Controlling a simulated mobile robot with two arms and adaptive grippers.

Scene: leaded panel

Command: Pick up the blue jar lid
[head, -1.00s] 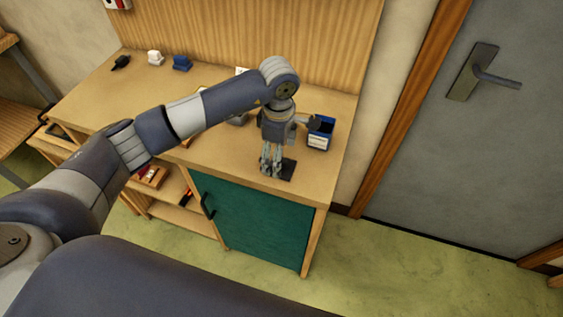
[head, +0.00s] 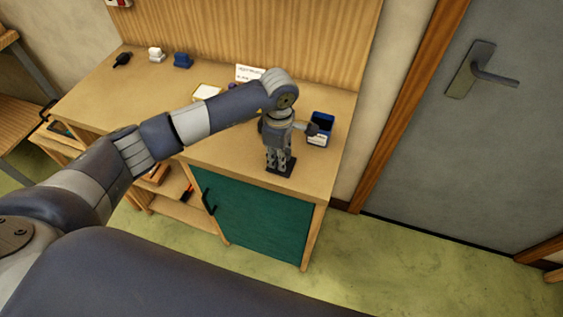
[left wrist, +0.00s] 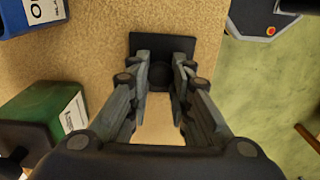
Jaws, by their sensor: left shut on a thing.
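A dark, nearly black square lid with a round knob (left wrist: 160,77) lies near the front edge of the worktop, and it also shows in the head view (head: 281,172). My left gripper (head: 279,160) points down over it. In the left wrist view its fingers (left wrist: 160,80) stand on either side of the knob and are shut on it. The lid appears to be on the worktop; I cannot tell any gap under it. The open blue jar (head: 319,130) with a white label stands just beyond, to the right of the gripper. My right gripper is not in view.
A green labelled container (left wrist: 45,118) stands close by in the left wrist view. A white block (head: 156,55), a blue block (head: 182,61) and a black object (head: 122,60) sit at the worktop's back left. The green cabinet door (head: 258,215) is below.

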